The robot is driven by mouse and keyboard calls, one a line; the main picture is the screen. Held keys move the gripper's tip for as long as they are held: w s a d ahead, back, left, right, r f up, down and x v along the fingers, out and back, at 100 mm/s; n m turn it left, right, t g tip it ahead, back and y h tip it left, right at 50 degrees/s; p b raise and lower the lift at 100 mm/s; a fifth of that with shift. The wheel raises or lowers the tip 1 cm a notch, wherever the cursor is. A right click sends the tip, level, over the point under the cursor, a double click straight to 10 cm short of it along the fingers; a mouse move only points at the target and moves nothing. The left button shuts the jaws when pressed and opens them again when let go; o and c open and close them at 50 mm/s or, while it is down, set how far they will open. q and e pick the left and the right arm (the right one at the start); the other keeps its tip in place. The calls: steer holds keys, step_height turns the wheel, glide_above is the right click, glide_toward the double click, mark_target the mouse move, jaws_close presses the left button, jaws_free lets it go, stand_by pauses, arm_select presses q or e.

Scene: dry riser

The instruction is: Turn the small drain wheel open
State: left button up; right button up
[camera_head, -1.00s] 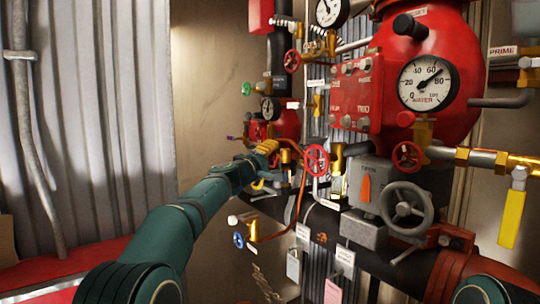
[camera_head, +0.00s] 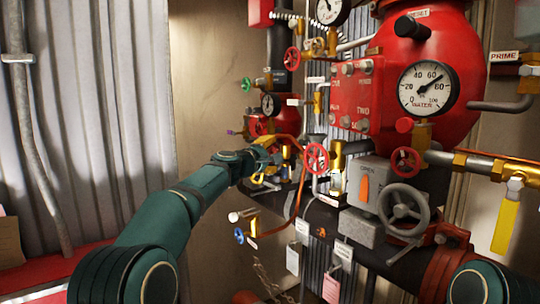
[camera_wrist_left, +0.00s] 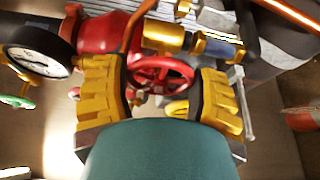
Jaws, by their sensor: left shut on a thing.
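My left gripper (camera_head: 268,162) reaches in from the left to the pipework, beside the gauge and red valve body at centre. In the left wrist view its two yellow-padded fingers (camera_wrist_left: 163,95) stand on either side of a small red spoked wheel (camera_wrist_left: 160,72) and are shut on it. In the head view the gripper covers the held wheel. I cannot read a label on it or tell how far it is turned. My right gripper is out of view.
Another red handwheel (camera_head: 315,158) sits just right of the gripper. A copper-coloured pipe (camera_head: 297,205) curves close by. A blue wheel (camera_head: 239,236) is below, a green one (camera_head: 247,85) above. A large grey handwheel (camera_head: 404,210) and red vessel (camera_head: 450,50) stand right.

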arm_select(q)
steer(key=o, duration=1.2)
steer(key=v, duration=1.2)
